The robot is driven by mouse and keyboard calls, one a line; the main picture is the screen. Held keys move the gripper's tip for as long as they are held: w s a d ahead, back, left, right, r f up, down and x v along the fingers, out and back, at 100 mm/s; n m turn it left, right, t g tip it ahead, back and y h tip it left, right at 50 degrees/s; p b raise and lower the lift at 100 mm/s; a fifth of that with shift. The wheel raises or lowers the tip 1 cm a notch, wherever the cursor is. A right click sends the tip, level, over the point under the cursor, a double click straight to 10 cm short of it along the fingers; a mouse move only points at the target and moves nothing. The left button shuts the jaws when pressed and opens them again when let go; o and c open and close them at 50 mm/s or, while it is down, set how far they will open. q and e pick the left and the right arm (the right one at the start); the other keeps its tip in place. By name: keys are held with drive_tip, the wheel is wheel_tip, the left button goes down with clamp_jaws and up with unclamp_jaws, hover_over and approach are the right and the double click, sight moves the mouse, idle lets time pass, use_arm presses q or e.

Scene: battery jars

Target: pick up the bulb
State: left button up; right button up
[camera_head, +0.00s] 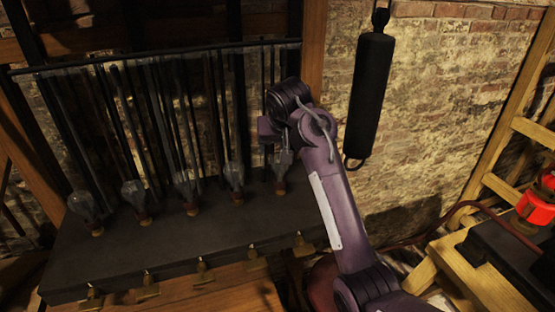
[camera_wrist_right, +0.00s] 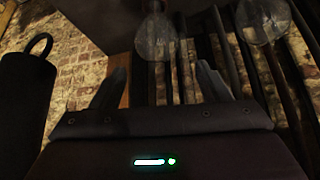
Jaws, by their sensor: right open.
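Several clear glass bulbs with brass-coloured bases stand in a row on a dark shelf. The rightmost bulb (camera_head: 280,172) is partly hidden beside my right gripper (camera_head: 284,153). Its neighbour (camera_head: 234,174) stands to the left. In the right wrist view, where the scene looks upside down, one bulb (camera_wrist_right: 156,40) shows beyond the gap between the fingers, and a second bulb (camera_wrist_right: 264,18) is at upper right. My right gripper (camera_wrist_right: 161,85) also shows there, its fingers spread and nothing between them. My left gripper is not in view.
Dark rods rise behind the bulbs to a rail. The dark shelf (camera_head: 130,255) has brass fittings (camera_head: 205,273) along its front. A black cylinder (camera_head: 370,95) with a loop hangs on the brick wall, right of my arm. A wooden frame with a red object (camera_head: 535,207) is at right.

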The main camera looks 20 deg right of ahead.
sight(280, 168)
drive_tip(key=shift+s+d+f, duration=0.1)
drive_tip(key=shift+s+f, duration=0.05)
drive_tip(key=shift+f, duration=0.4)
drive_tip(key=x, duration=0.2)
drive_tip(key=shift+f, duration=0.25)
drive_tip(key=shift+w+d+f, duration=0.2)
drive_tip(key=shift+w+f, duration=0.65)
drive_tip(key=shift+w, duration=0.15)
drive_tip(key=shift+s, duration=0.15)
drive_tip(key=shift+c, duration=0.3)
drive_tip(key=shift+r, duration=0.1)
drive_tip(key=shift+c, duration=1.1)
drive_tip(key=c, duration=0.9)
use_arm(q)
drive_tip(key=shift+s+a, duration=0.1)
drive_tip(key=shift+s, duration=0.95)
use_arm(e)
drive_tip(key=shift+o, duration=0.2)
